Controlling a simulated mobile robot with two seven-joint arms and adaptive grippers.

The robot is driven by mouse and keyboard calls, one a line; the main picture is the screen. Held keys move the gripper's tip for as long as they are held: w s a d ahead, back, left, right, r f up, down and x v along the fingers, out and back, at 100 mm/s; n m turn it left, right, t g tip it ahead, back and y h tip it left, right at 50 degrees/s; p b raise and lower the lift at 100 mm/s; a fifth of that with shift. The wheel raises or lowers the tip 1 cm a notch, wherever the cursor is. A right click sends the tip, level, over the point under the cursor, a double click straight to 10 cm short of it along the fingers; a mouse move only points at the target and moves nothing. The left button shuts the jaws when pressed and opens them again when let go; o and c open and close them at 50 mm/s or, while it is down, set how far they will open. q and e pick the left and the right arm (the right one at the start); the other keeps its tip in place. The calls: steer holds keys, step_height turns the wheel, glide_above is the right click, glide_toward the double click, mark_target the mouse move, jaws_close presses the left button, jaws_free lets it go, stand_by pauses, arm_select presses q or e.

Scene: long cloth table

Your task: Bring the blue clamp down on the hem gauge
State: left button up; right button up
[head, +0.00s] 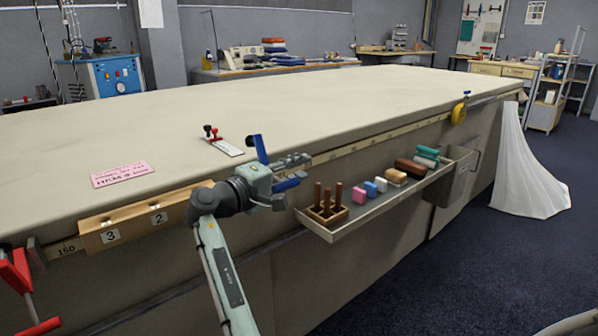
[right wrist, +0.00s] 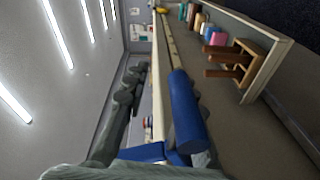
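The hem gauge (head: 228,147) is a flat, pale strip lying on the cloth table near its front edge, with a small red and black piece (head: 210,133) standing at its far end. My right gripper (head: 291,170) is at the table's front edge, to the right of and nearer than the gauge. It appears shut on the blue clamp (head: 261,149). One blue part sticks up beside the gripper, and the blue handle (right wrist: 187,112) lies along the fingers in the right wrist view. The clamp's middle is hidden by the gripper. The left gripper is not in view.
A tray (head: 385,207) on the table's front holds a wooden peg rack (head: 326,206) and several coloured blocks. A numbered wooden block (head: 145,219) and a red clamp (head: 18,273) are at left. A pink note (head: 122,174) lies on the table. The tabletop beyond is clear.

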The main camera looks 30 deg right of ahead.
steer(key=shift+t, duration=0.4)
steer(key=a+r, duration=0.1)
steer(key=a, duration=0.1)
steer(key=s+a+r, duration=0.1)
steer(key=a, duration=0.2)
steer(key=s+a+r, duration=0.1)
steer(key=a, duration=0.2)
steer(key=shift+s+a, duration=0.2)
steer(key=shift+s, duration=0.05)
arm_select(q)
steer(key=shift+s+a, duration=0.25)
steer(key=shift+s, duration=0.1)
arm_select(e)
steer(key=shift+s+a+f, duration=0.2)
steer(key=shift+a+f, duration=0.15)
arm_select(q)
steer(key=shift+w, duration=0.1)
